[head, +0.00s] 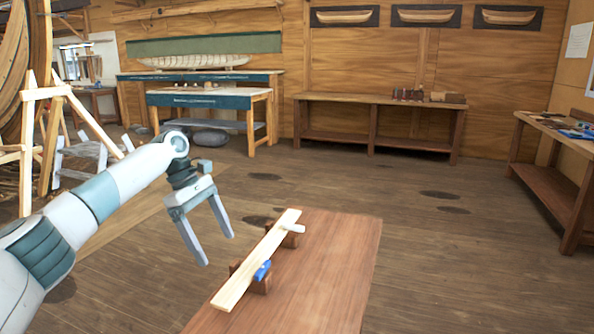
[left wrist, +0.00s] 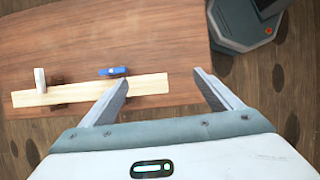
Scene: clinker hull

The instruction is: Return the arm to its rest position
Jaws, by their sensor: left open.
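My left arm comes in from the left in the head view. Its gripper (head: 219,250) is open and empty, with the two fingers pointing down, to the left of the table and the plank. My right gripper is not in view.
A wooden table (head: 338,275) stands in front. On it a pale plank (head: 248,272) rests on dark blocks (head: 262,285), with a blue object (head: 262,270) and a white piece (head: 295,228) beside it. Benches line the back wall; the floor between is clear.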

